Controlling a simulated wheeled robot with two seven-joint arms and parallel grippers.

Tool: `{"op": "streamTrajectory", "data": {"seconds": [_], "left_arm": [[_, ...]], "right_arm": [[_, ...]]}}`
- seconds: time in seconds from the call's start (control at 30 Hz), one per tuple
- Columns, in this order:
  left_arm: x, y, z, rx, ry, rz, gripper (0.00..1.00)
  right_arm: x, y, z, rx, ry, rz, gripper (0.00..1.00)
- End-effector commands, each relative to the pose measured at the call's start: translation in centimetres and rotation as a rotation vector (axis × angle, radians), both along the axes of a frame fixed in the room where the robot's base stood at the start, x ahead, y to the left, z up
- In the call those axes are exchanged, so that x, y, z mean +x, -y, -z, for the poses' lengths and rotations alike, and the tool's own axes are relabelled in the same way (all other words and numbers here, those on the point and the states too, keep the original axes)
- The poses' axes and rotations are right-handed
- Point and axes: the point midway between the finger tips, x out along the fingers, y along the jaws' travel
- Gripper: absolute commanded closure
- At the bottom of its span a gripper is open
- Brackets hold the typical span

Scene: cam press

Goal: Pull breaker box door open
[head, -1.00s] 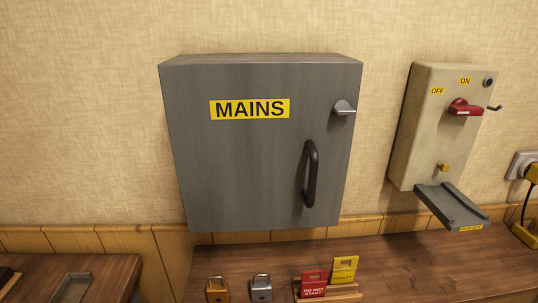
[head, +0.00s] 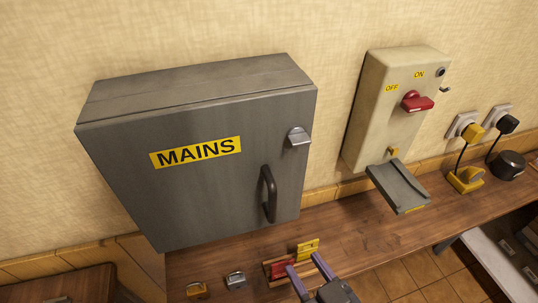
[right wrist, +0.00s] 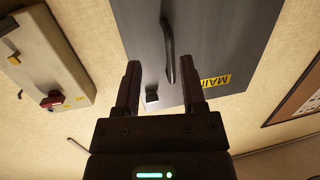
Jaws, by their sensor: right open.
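The grey breaker box (head: 200,85) hangs on the wall, its door (head: 205,190) with a yellow MAINS label looking shut. A dark curved handle (head: 268,194) stands upright on the door's right side, below a small grey latch knob (head: 298,137). My right gripper (head: 304,262) is open and empty at the bottom of the head view, below the handle. In the right wrist view the handle (right wrist: 167,50) appears between the open fingers (right wrist: 160,68) in the picture; I see no contact. The latch knob (right wrist: 152,97) shows there too. My left gripper is out of view.
A beige switch box (head: 400,110) with a red switch (head: 416,101) and grey tray (head: 398,187) is to the right. Below, the wooden bench (head: 350,225) holds a brass padlock (head: 196,290), a silver padlock (head: 235,280) and tags (head: 308,249). Wall plugs are farther right.

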Motion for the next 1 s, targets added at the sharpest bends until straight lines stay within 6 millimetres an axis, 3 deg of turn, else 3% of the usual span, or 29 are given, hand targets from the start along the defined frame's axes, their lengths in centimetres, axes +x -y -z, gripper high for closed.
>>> {"op": "streamTrajectory", "data": {"seconds": [0.03, 0.1, 0.17, 0.4, 0.6, 0.97, 1.0], "left_arm": [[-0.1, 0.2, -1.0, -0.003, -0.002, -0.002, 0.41], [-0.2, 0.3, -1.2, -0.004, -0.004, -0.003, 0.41], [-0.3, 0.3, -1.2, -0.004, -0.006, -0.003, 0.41], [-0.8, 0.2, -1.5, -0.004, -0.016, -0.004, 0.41], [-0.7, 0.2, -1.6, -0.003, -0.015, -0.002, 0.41], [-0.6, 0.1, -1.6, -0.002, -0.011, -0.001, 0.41], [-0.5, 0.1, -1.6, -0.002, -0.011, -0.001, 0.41]], "right_arm": [[-0.3, -0.4, -3.3, 0.031, 0.047, -0.014, 0.47], [-0.5, -0.7, -5.4, 0.059, 0.089, -0.025, 0.47], [-0.2, -0.9, -6.0, 0.068, 0.104, -0.027, 0.47], [4.6, -3.6, -6.0, 0.07, 0.107, -0.026, 0.47], [7.4, -5.1, -5.8, 0.067, 0.104, -0.026, 0.47], [8.1, -5.5, -5.7, 0.067, 0.101, -0.027, 0.47], [8.1, -5.5, -5.7, 0.067, 0.101, -0.027, 0.56]]}}
